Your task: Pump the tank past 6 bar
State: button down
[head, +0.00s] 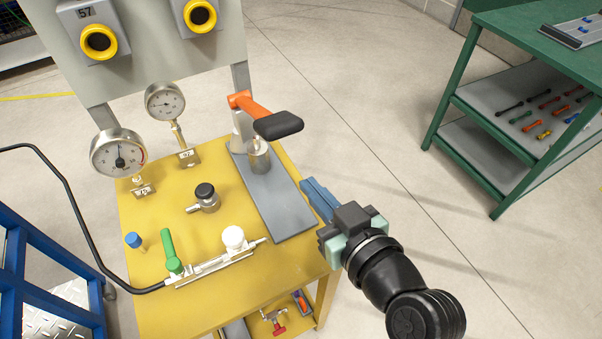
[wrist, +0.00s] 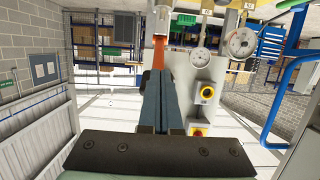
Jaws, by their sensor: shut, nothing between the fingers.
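The pump has an orange lever arm (head: 249,104) with a black grip (head: 278,125), above a grey base plate (head: 276,206) on the yellow bench. The lever also shows in the wrist view (wrist: 159,53), just beyond the fingertips. My gripper (head: 307,184) is shut and empty, its blue fingers right of the base plate and apart from the black grip. The fingers fill the middle of the wrist view (wrist: 167,74). A large gauge (head: 118,153) has its needle pointing roughly up; its numbers are too small to read. A smaller gauge (head: 165,102) stands behind it.
A green-handled valve (head: 170,250), a white knob (head: 233,237), a black-knobbed valve (head: 206,196) and a blue knob (head: 133,240) stand on the yellow bench (head: 190,315). A panel with yellow-ringed buttons (head: 99,41) rises behind. A green table (head: 545,40) stands right; floor between is clear.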

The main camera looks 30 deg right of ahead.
jog(key=shift+v, duration=1.05)
jog(key=shift+r, duration=0.1)
dwell(1.2)
